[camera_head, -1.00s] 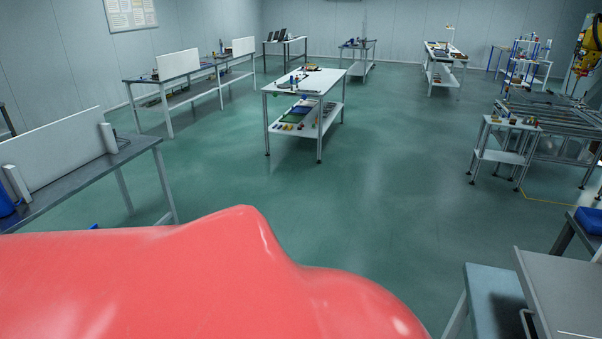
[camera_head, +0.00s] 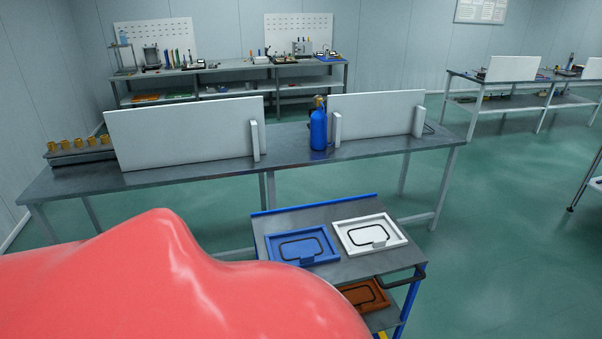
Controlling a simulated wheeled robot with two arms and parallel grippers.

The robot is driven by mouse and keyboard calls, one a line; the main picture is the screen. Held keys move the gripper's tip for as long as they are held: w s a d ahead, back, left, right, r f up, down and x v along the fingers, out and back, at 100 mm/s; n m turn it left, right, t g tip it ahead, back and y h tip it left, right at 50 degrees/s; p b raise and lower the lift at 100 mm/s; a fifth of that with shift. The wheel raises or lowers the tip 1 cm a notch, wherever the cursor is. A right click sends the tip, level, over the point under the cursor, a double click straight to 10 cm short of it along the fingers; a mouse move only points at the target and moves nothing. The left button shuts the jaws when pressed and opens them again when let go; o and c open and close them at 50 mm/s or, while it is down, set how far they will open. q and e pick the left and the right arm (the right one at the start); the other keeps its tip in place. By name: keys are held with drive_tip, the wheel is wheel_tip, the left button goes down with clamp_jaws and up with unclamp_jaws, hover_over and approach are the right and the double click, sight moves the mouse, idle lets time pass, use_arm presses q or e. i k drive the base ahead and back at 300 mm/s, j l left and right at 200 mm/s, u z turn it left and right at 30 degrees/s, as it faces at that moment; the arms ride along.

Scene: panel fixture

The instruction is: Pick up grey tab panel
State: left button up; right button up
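A pale panel, white to light grey, with a raised rim, a dark rounded loop and a small tab at its front edge (camera_head: 388,240), lies on the top of a small cart (camera_head: 335,212). It is the closest match in view to the grey tab panel. A blue panel of the same form (camera_head: 276,254) lies to its left on the same top. An orange-brown panel (camera_head: 376,296) is on the shelf below, partly hidden. Neither of my grippers is in view.
A long grey workbench (camera_head: 290,147) with two white upright boards (camera_head: 185,135) and a blue bottle (camera_head: 318,130) stands behind the cart. A large red surface close to the camera hides the lower left. Green floor (camera_head: 500,240) is clear at the right.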

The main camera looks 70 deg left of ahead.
sight(360, 236)
drive_tip(key=u, duration=1.7)
drive_tip(key=i+j+z, duration=0.1)
drive_tip(key=i+j, duration=0.85)
drive_tip(key=j, duration=0.1)
